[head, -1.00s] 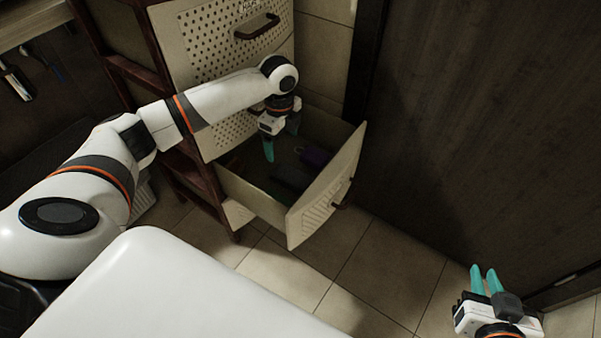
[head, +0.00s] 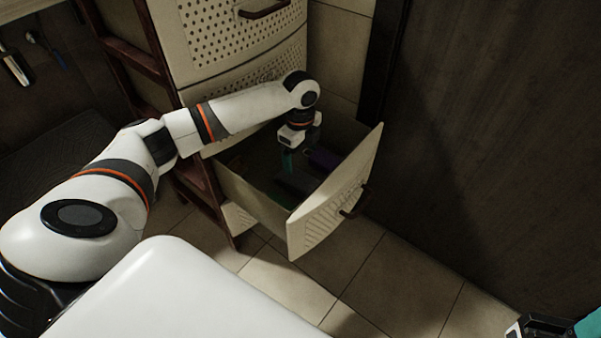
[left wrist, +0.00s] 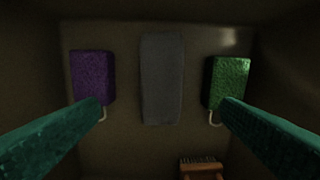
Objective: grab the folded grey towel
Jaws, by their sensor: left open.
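The folded grey towel (left wrist: 162,78) lies on the drawer floor, long and upright in the middle of the left wrist view. In the head view the drawer inside is too dark to make it out clearly. My left gripper (left wrist: 162,106) is open and empty, its teal fingers to either side of the towel in the picture and apart from it. In the head view my left gripper (head: 288,161) reaches down into the open drawer. My right gripper (head: 585,326) shows only partly at the bottom right corner, so its jaws cannot be judged.
A purple item (left wrist: 92,78) lies left of the towel and a green one (left wrist: 229,80) right of it, each with a pale loop. A wooden brush (left wrist: 201,170) lies at the bottom. The drawer's front panel (head: 335,195) and walls surround them.

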